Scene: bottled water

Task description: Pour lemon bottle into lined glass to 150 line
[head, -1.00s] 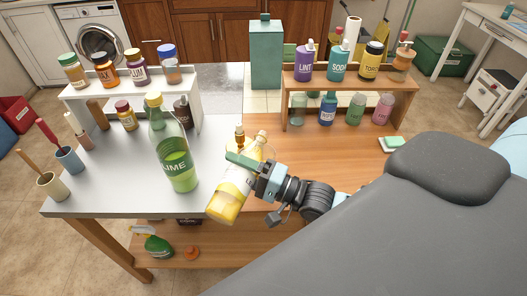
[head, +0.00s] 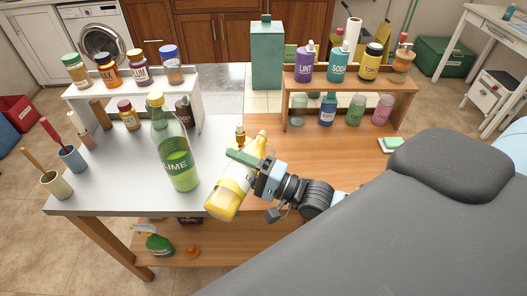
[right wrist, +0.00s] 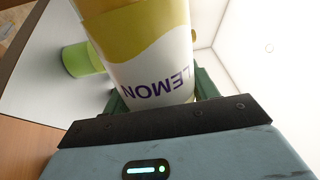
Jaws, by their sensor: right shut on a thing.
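The lemon bottle (head: 222,200) is clear with yellow liquid and a pale label. It lies strongly tilted, its wide end at lower left and its narrower end at upper right. My right gripper (head: 243,160) is shut around its middle. In the right wrist view the lemon bottle (right wrist: 150,60) fills the upper middle, its LEMON lettering upside down. I cannot make out a lined glass; it may be hidden behind the bottle and gripper. My left gripper is not in view.
A tall lime bottle (head: 178,160) stands close left of the lemon bottle. A small amber bottle (head: 240,138) stands just behind. Shelves with jars and bottles stand at the back left (head: 197,92) and back right (head: 345,84). The wooden top at right (head: 340,158) is largely clear.

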